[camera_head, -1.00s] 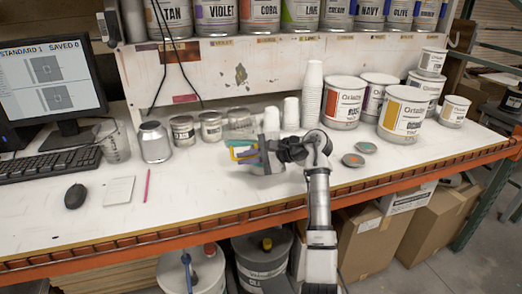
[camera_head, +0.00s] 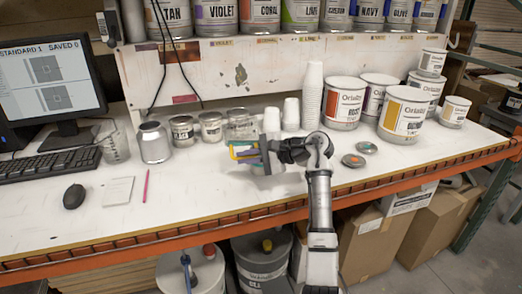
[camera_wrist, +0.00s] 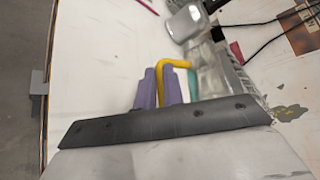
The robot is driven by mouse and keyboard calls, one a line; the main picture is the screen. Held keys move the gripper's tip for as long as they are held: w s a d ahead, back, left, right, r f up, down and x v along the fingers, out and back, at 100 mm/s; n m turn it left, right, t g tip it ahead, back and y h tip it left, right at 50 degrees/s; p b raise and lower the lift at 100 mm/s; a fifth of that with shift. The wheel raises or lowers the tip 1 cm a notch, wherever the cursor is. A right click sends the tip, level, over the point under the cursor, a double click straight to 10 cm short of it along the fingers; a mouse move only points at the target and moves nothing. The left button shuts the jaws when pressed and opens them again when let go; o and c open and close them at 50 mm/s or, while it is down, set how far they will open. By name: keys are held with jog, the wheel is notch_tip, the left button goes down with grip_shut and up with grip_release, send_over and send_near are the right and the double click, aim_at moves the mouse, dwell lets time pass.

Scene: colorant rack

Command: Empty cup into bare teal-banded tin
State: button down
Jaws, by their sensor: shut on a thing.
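My gripper (camera_head: 246,152) is over the middle of the table, and its purple fingers (camera_wrist: 158,88) show in the wrist view. They are shut on a yellow handle (camera_wrist: 177,64), which also shows in the head view (camera_head: 241,143). A teal part (camera_wrist: 192,84) lies beside the handle. The pale, translucent body behind it is mostly hidden by my gripper, so I cannot tell its outline or contents. A white cup (camera_head: 271,121) shows just behind my gripper. No separate teal-banded tin is clear to see.
A bare metal can (camera_head: 154,143) and several small jars (camera_head: 211,127) stand to the left. A tall cup stack (camera_head: 312,95) and labelled cans (camera_head: 403,113) stand to the right. Two small discs (camera_head: 366,148) lie right of my arm. The front left of the table holds a mouse (camera_head: 74,196).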

jog(key=shift+r+y+b, duration=0.15)
jog(key=shift+y+b, duration=0.25)
jog(key=shift+b, duration=0.25)
dwell(0.6)
